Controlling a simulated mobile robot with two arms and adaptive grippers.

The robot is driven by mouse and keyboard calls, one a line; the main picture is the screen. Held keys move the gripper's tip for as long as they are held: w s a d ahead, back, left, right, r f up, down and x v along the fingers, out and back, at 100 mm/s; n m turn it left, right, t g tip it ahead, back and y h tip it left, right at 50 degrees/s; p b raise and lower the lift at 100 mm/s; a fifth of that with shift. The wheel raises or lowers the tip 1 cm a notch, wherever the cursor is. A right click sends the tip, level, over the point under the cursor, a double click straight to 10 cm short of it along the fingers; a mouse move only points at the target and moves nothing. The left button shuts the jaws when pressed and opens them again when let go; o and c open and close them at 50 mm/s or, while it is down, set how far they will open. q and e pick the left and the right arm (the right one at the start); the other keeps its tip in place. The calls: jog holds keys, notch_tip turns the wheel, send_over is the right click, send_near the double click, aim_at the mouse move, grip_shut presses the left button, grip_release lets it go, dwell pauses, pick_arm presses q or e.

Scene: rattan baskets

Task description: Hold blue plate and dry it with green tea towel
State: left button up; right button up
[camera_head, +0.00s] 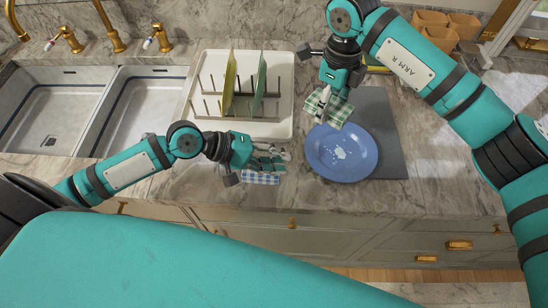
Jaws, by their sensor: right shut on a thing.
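The blue plate (358,158) lies on a dark grey mat on the counter, with white patches at its middle. My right gripper (325,100) is above the plate's upper left edge and shut on the green checked tea towel (336,113). The towel hangs bunched at the fingers, over or close to the plate's rim; I cannot tell if it touches. My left gripper (275,158) is left of the plate, low over the counter by a blue checked cloth (261,179). Whether its fingers are open or shut is unclear.
A white dish rack (283,122) with a yellow-green plate (230,83) and a green plate (260,82) stands behind my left gripper. The grey mat (392,150) extends right of the plate. A double sink (82,118) is at left. Brown containers (430,20) stand at the back right.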

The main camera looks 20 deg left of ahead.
aim_at(317, 170)
pick_arm(q)
jog(key=x, duration=1.1)
jog(key=shift+d, duration=0.1)
grip_shut()
jog(key=shift+s+f, duration=0.1)
jog(key=shift+f, duration=0.05)
dwell(0.7)
